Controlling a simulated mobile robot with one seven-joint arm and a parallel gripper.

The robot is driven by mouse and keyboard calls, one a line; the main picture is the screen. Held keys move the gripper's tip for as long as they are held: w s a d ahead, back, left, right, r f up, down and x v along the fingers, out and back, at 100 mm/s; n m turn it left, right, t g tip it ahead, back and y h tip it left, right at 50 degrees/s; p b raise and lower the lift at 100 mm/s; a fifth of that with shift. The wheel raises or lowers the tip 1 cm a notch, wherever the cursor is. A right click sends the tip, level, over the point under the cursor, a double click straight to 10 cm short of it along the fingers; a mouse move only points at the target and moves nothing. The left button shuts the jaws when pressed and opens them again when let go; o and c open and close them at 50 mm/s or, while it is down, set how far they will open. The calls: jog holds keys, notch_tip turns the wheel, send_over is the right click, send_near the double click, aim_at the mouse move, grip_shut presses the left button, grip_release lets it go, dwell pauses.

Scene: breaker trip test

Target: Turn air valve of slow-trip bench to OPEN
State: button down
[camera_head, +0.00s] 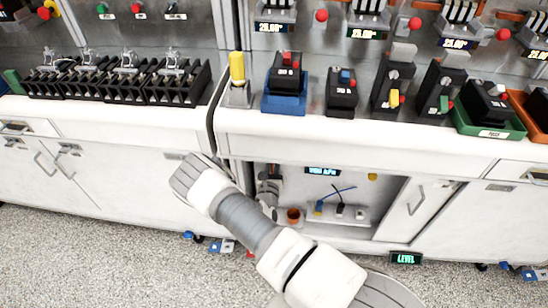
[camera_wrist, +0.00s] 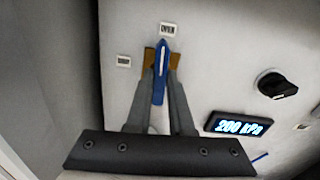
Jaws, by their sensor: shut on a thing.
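The air valve's blue handle (camera_wrist: 160,72) stands upright in the wrist view, its tip just below the OPEN label (camera_wrist: 168,29). A second small label (camera_wrist: 123,61), too blurred to read surely, sits to the left of the handle. A brass-coloured part (camera_wrist: 149,57) shows behind the handle. My gripper (camera_wrist: 161,85) is shut on the blue handle, one finger on each side. In the head view my gripper (camera_head: 268,190) reaches into the open bay under the bench, partly hidden by my arm; the handle is not visible there.
A display (camera_wrist: 239,124) reading 200 kPa and a black knob (camera_wrist: 277,85) are to the right of the valve. In the head view, the bay holds a shelf (camera_head: 350,214) with small items and an orange-brown cup (camera_head: 293,215). The white bench top (camera_head: 300,125) overhangs the bay.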

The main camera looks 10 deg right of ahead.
jog(key=shift+m, duration=0.7)
jog(key=c, duration=0.8)
grip_release()
jog(key=p+v, duration=0.2)
jog(key=v, duration=1.5)
jog(key=shift+s, duration=0.2)
jog(key=shift+s+a, duration=0.1)
